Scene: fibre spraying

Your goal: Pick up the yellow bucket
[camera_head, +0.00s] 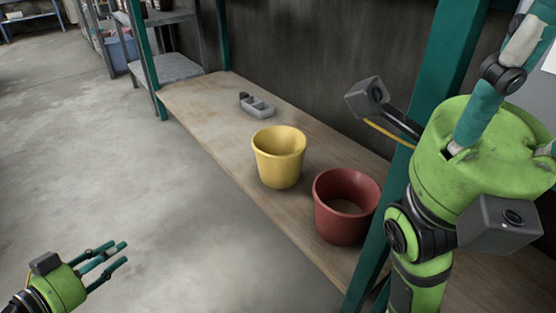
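A yellow bucket (279,166) stands upright on the wooden shelf (200,96), near its front edge. It is open at the top, and its inside looks empty. My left gripper (118,255) is at the lower left, over the grey floor, with its teal fingers spread apart and nothing between them. It is well to the left of the bucket and lower in the picture. My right arm comes in large at the right.
A red bucket (340,225) stands on the shelf just right of the yellow one. Green posts (446,75) rise at the shelf's ends. The concrete floor (110,170) at left is clear.

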